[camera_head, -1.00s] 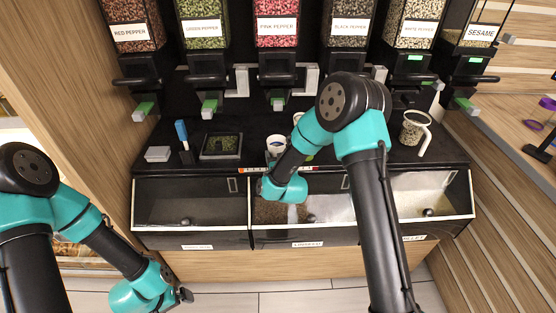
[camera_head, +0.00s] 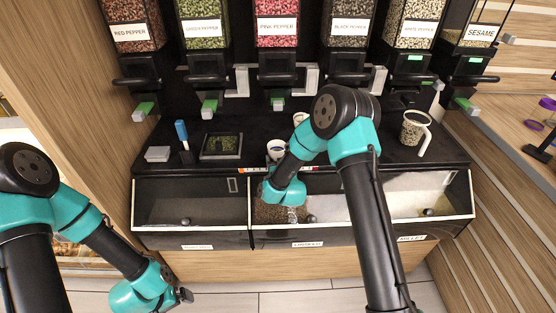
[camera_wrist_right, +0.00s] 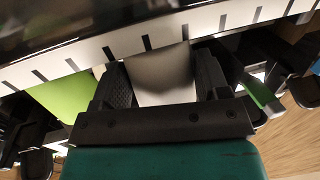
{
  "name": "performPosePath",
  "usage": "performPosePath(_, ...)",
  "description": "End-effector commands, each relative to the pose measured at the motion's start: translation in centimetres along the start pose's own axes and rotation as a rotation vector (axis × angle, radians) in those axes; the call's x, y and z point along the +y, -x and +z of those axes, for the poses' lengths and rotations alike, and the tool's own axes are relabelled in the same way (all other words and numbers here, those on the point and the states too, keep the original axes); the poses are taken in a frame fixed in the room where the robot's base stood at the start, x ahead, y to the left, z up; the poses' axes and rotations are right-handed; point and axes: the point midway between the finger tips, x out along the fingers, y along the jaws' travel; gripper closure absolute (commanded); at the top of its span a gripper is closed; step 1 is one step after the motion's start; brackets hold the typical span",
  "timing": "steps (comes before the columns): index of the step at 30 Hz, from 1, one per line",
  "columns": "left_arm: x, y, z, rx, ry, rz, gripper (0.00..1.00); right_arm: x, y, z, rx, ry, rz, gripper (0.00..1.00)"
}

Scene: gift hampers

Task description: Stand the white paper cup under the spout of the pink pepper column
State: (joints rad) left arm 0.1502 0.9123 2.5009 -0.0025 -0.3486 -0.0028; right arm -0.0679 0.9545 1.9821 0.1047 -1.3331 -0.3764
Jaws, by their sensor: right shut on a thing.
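A white paper cup (camera_head: 277,147) with a dark inside is upright at the counter's front, below the spout in the picture and nearer to me. My right gripper (camera_wrist_right: 160,75) is shut on the white cup, which shows between its fingers in the right wrist view (camera_wrist_right: 162,72). In the head view my wrist hides the fingers. I cannot tell whether the cup touches the counter. My left gripper (camera_head: 181,295) is low at the left, its fingers unclear.
Other pepper columns stand either side. Another pale cup (camera_head: 299,119) is partly hidden behind my right arm. A scoop of pepper (camera_head: 415,128) is at the right; a black tray (camera_head: 221,156), blue-handled tool (camera_head: 182,133) and grey block (camera_head: 158,154) are at the left. Bins line the front.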

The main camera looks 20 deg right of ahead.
Motion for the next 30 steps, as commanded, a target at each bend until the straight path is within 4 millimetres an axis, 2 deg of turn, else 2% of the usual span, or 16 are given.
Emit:
performPosePath(7,0.0,0.0,0.0,0.0,0.0,0.0,0.0,0.0,0.0,0.4,-0.001,0.0,0.0,0.57)
performPosePath(8,0.0,0.0,0.0,0.0,0.0,0.0,0.0,0.0,0.0,0.3,-0.001,0.0,0.0,0.29)
performPosePath(15,0.0,0.0,0.0,0.0,0.0,0.0,0.0,0.0,0.0,0.3,-0.001,0.0,0.0,0.06)
performPosePath(26,0.0,0.0,0.0,0.0,0.0,0.0,0.0,0.0,0.0,-0.1,0.0,0.0,0.0,0.05)
performPosePath(30,0.0,0.0,0.0,0.0,0.0,0.0,0.0,-0.1,1.3,0.0,-0.002,0.001,-0.001,0.05)
